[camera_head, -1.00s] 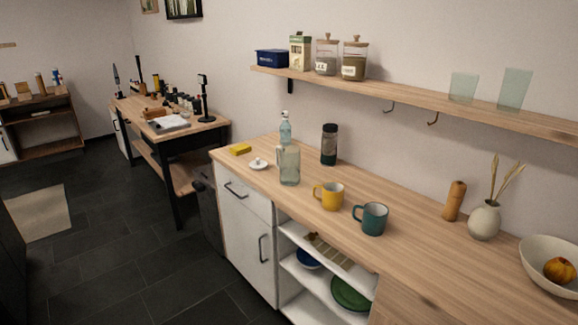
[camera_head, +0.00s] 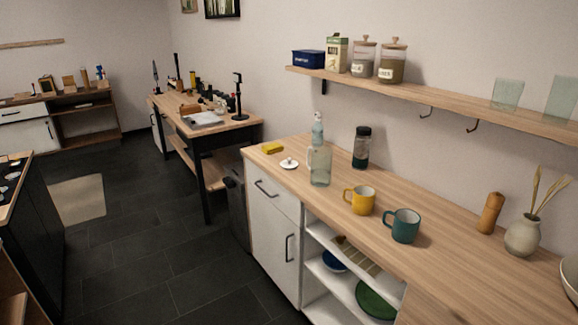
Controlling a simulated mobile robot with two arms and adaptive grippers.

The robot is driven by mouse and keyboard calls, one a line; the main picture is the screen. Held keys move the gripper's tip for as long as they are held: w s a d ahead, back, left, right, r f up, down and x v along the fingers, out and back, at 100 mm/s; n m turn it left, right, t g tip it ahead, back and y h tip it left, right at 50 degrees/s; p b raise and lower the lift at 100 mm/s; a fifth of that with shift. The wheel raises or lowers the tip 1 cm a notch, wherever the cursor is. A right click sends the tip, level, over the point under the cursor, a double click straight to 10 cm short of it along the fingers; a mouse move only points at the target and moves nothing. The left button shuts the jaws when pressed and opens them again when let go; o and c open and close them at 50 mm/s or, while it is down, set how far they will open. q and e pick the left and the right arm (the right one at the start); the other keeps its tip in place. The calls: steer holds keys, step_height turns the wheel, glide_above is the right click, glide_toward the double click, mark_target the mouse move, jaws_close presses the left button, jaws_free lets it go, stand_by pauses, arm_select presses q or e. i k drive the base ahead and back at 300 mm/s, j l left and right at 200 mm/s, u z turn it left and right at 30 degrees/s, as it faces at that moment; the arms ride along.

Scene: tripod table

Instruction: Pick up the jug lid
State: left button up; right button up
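The jug lid (camera_head: 289,163) is a small white disc with a knob. It lies on the wooden counter (camera_head: 343,205) near its left end, just left of the glass jug. The clear glass jug (camera_head: 320,166) stands upright without a lid on it. Neither of my grippers shows in the head view.
A yellow sponge (camera_head: 272,148) lies behind the lid, and a soap bottle (camera_head: 317,128) and dark flask (camera_head: 361,148) stand behind the jug. Yellow (camera_head: 361,201) and teal (camera_head: 403,226) mugs stand to the right. A shelf (camera_head: 430,100) hangs above. Dark floor (camera_head: 150,262) is open at left.

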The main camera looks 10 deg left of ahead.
mark_target(288, 164)
steer(key=i+j+z, duration=0.1)
steer(key=i+j, duration=0.2)
steer(key=i, duration=0.15)
steer(key=i+j, duration=0.3)
steer(key=i, duration=0.2)
steer(key=l+z, duration=0.05)
